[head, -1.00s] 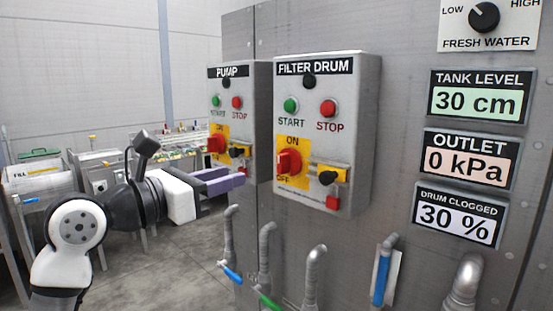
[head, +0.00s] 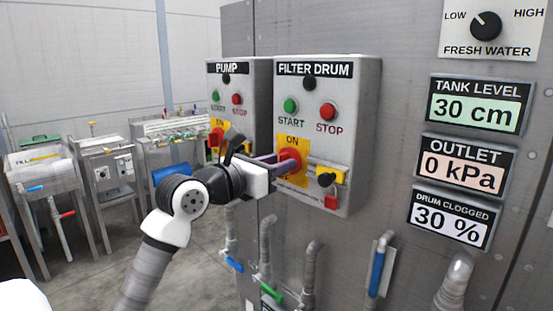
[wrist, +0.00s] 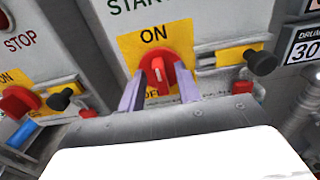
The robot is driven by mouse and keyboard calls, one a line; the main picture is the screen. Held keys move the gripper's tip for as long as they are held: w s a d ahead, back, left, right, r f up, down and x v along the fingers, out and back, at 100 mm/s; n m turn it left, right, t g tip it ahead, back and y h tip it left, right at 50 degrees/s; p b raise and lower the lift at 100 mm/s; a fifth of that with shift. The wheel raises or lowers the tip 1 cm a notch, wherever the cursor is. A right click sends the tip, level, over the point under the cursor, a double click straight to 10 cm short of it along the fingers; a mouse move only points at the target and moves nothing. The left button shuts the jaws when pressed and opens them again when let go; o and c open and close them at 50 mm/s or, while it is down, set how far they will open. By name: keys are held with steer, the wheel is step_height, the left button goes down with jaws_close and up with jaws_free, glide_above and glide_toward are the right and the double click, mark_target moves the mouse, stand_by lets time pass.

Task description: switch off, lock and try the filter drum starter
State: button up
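The FILTER DRUM starter box (head: 345,110) has a green START button (head: 290,105), a red STOP button (head: 328,111) and a red rotary switch (head: 290,160) on a yellow ON/OFF plate. In the wrist view the switch (wrist: 158,75) has its white mark upright, toward ON. My gripper (head: 277,161) is at the switch, with its two purple fingers apart on either side of the red knob; I cannot tell whether they touch it. Right of the switch is a yellow piece with a black knob (head: 326,180), and a small red piece (head: 331,202) hangs below.
The PUMP starter box (head: 226,92) stands close on the left, partly behind my gripper. Displays read tank level 30 cm (head: 479,104), outlet 0 kPa (head: 464,160) and drum clogged 30 % (head: 450,217). Pipes with blue and green handles run below the boxes.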

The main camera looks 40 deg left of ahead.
jaws_close()
stand_by(0.5)
steer(key=n+b, duration=0.3)
steer(key=n, duration=0.6)
steer(key=n+b, duration=0.4)
steer(key=n, duration=0.4)
steer(key=shift+a+f+n, duration=0.15)
steer(key=shift+a+n, duration=0.05)
steer(key=shift+n, duration=0.2)
stand_by(0.4)
